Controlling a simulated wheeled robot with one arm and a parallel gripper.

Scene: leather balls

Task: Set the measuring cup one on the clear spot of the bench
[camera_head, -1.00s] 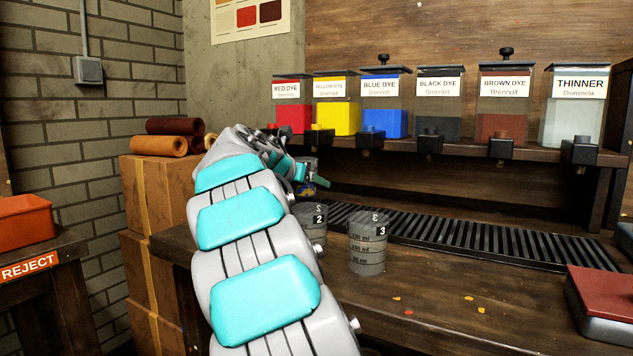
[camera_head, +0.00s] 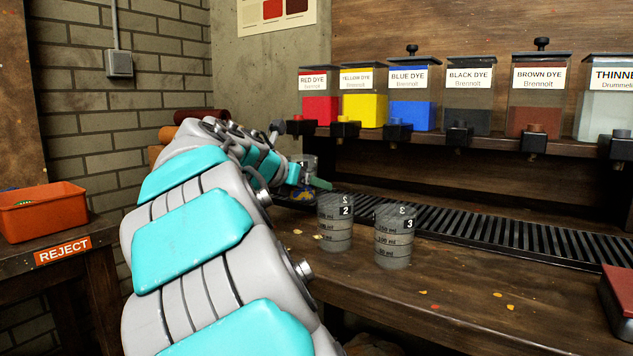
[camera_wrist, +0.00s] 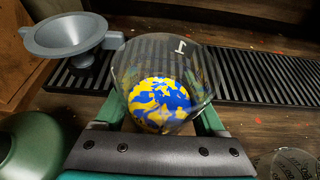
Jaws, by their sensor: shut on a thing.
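The measuring cup one (camera_wrist: 185,55), clear with a white "1", is between the two green fingers of my gripper (camera_wrist: 160,118) in the wrist view. A blue and yellow marbled ball (camera_wrist: 160,103) shows inside it. In the head view my gripper (camera_head: 310,180) is at the left part of the bench (camera_head: 450,305), near the drain grate, left of the other cups. The cup there is small and partly hidden by my arm. I cannot tell whether its base touches the bench.
Measuring cups two (camera_head: 336,225) and three (camera_head: 395,240) stand right of my gripper. A grey funnel (camera_wrist: 68,38) and a green rounded object (camera_wrist: 30,145) are close by on the left in the wrist view. The slatted grate (camera_head: 480,228) runs behind. Bare wood lies right of cup three.

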